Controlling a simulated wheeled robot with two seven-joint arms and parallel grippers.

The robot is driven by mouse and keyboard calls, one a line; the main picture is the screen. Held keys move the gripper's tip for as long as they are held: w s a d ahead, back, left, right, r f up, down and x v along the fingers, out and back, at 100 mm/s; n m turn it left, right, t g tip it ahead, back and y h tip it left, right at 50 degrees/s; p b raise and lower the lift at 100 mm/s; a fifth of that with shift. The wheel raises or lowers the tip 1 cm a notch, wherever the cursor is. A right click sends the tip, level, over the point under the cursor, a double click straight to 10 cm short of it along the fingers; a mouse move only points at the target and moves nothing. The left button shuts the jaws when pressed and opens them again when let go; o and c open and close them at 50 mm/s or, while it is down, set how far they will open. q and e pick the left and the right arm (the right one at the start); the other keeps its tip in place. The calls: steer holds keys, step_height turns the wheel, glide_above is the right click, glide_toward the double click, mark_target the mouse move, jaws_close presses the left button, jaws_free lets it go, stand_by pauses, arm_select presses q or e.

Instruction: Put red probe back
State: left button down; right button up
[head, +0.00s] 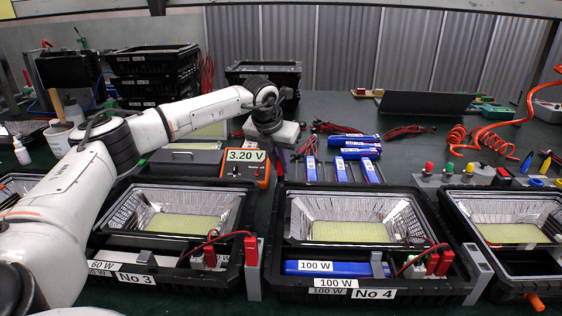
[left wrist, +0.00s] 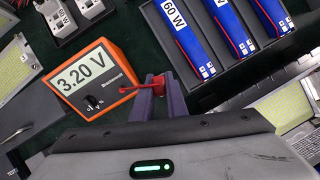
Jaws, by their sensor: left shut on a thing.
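The orange meter (head: 246,168) reads 3.20 V and stands behind the housings, between No 3 and No 4. It also shows in the left wrist view (left wrist: 94,78), left of the jaws. My left gripper (head: 279,166) points down just right of the meter, its jaws partly hidden by my wrist. In the left wrist view, my left gripper (left wrist: 160,98) is shut on the red probe (left wrist: 128,94), whose red end pokes out left toward the meter. The probe's tip is hidden. I cannot tell where its holder is. My right gripper is not in view.
Housings No 3 (head: 123,268) and No 4 (head: 459,284) stand in front, with reflectors and red connectors. Blue battery packs (head: 341,168) lie right of the gripper. Stacked black crates (head: 152,85) stand at back left. Red coiled hose (head: 490,136) lies at right.

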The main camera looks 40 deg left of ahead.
arm_select(q)
steer(key=c, duration=1.7)
jaws_free()
steer(key=shift+c, duration=0.2)
steer(key=shift+r, duration=0.2)
steer(key=p+v, duration=0.1)
steer(key=v, duration=1.1)
steer(key=shift+r, duration=0.35)
steer(key=shift+d, duration=0.1)
